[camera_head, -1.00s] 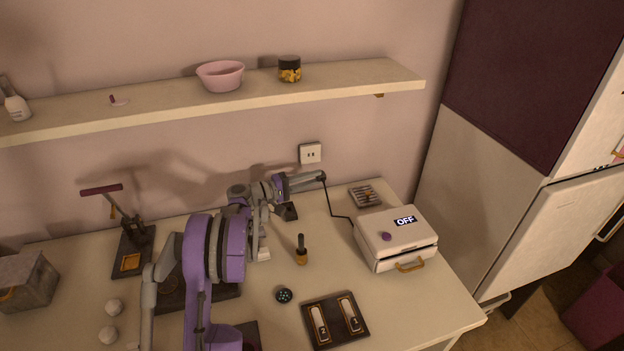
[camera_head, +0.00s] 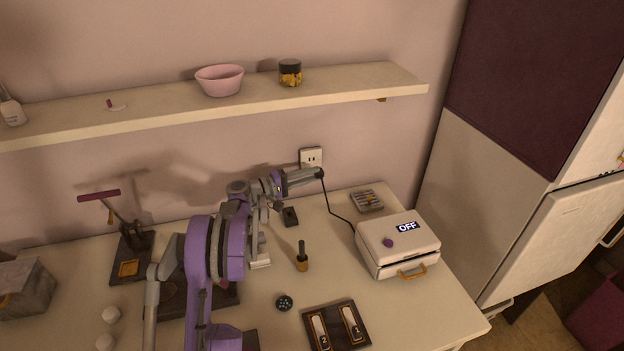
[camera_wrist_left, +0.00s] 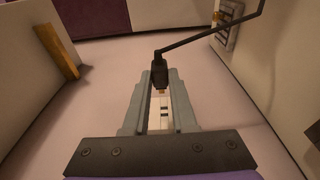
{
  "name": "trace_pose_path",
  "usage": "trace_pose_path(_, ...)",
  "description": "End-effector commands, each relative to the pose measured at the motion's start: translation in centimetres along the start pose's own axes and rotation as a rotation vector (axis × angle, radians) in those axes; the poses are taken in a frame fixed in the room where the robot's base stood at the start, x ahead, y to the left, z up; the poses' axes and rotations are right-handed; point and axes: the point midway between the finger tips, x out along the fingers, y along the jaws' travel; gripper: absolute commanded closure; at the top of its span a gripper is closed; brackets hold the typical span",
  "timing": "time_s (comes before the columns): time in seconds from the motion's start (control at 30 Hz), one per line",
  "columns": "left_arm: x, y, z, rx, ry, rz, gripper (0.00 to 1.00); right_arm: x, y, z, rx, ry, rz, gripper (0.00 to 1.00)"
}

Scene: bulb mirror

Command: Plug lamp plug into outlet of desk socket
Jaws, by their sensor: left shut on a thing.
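The black lamp plug (camera_head: 321,173) is at the tips of my left gripper (camera_head: 313,175), just below and right of the white socket (camera_head: 311,154) on the wall. In the left wrist view the plug (camera_wrist_left: 160,73) sits between the fingertips of my left gripper (camera_wrist_left: 160,82), which is shut on it. The socket (camera_wrist_left: 160,115) shows behind, between the fingers, with dark slots. The plug appears apart from it; its prongs are not clearly visible. The black cord (camera_head: 333,209) runs down to the white box with an OFF display (camera_head: 390,241). My right gripper is out of view.
A shelf (camera_head: 345,84) with a pink bowl (camera_head: 220,81) and a jar (camera_head: 290,73) runs above the socket. A slotted tray (camera_head: 367,200), small bottle (camera_head: 302,258) and switch panel (camera_head: 336,326) are on the desk (camera_head: 420,305). A tall cabinet (camera_head: 490,200) stands at right.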

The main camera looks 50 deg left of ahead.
Motion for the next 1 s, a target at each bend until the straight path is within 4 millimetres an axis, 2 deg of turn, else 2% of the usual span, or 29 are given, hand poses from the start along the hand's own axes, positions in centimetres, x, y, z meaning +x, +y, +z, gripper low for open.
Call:
trace_pose_path(0.2, 0.3, 0.0, -2.1, 0.0, 0.0, 0.0, 1.0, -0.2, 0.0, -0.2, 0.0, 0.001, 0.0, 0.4)
trace_pose_path(0.4, 0.5, 0.0, -3.3, 0.0, 0.0, 0.0, 1.0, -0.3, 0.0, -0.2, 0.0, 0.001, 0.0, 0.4)
trace_pose_path(1.0, 0.6, 0.0, -3.7, 0.0, -0.001, 0.0, 1.0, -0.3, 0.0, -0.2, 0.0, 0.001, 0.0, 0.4)
